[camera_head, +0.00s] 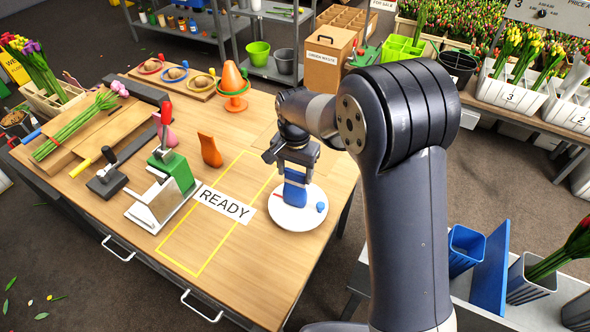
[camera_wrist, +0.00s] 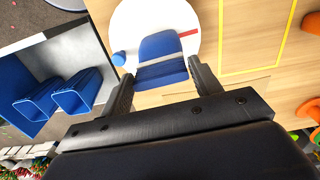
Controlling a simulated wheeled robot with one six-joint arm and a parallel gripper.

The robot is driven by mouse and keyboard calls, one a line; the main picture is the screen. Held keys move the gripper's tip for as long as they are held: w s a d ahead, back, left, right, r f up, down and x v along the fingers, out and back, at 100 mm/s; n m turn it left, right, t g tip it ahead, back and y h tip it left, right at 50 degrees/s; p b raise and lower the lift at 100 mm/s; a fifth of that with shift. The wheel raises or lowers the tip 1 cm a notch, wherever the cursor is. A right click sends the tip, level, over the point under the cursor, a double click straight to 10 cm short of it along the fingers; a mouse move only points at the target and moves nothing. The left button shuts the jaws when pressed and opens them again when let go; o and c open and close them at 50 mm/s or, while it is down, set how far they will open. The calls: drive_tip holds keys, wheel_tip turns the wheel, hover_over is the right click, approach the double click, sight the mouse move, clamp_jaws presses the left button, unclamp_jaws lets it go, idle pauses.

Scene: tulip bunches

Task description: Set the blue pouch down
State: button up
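The blue pouch (camera_head: 295,194) is upright between the fingers of my gripper (camera_head: 296,178), low over the round white plate (camera_head: 284,217) on the wooden table. In the wrist view the pouch (camera_wrist: 162,58) fills the space between the two fingertips (camera_wrist: 161,70), and the fingers are at its sides. My gripper is shut on it. The pouch's lower edge is at or very near the plate; I cannot tell whether it touches.
Left of the plate is a yellow-outlined area with a READY sign (camera_head: 227,204). An orange pouch (camera_head: 210,150) and a green-and-silver device (camera_head: 168,188) stand farther left. Blue bins (camera_head: 466,246) stand off the table at right.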

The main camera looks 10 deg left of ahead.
drive_tip(key=o, duration=0.3)
wheel_tip(320, 180, up, 12)
drive_tip(key=shift+r+b, duration=0.2)
drive_tip(key=shift+b, duration=0.25)
drive_tip(key=shift+c, duration=0.2)
idle(1.1)
